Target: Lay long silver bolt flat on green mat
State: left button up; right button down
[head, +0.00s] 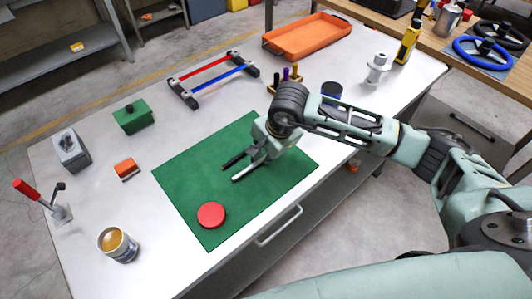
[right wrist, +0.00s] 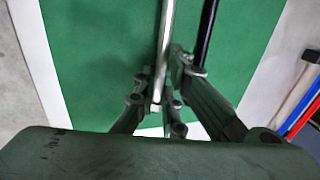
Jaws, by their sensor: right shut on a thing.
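The green mat (head: 180,178) lies on the white workbench and fills most of the right wrist view (right wrist: 100,60). My right gripper (head: 258,158) is low over the mat's right part. Its fingers are shut on the long silver bolt (right wrist: 166,50), which points away from the gripper, roughly level with the mat. The bolt also shows in the head view (head: 242,176); I cannot tell whether it touches the mat. A dark rod (right wrist: 207,30) runs beside it, apart from it; it also shows in the head view (head: 232,162). My left gripper is not in view.
A red disc (head: 211,215) lies on the mat's near part. An orange block (head: 126,168), a green box (head: 133,116), a can (head: 117,244) and a rack with red and blue rods (head: 213,76) stand around it. An orange tray (head: 306,36) is at the back.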

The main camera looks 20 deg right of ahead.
jog(key=c, duration=1.8)
grip_release()
jog(key=shift+o, duration=0.2)
jog(key=v, duration=1.2)
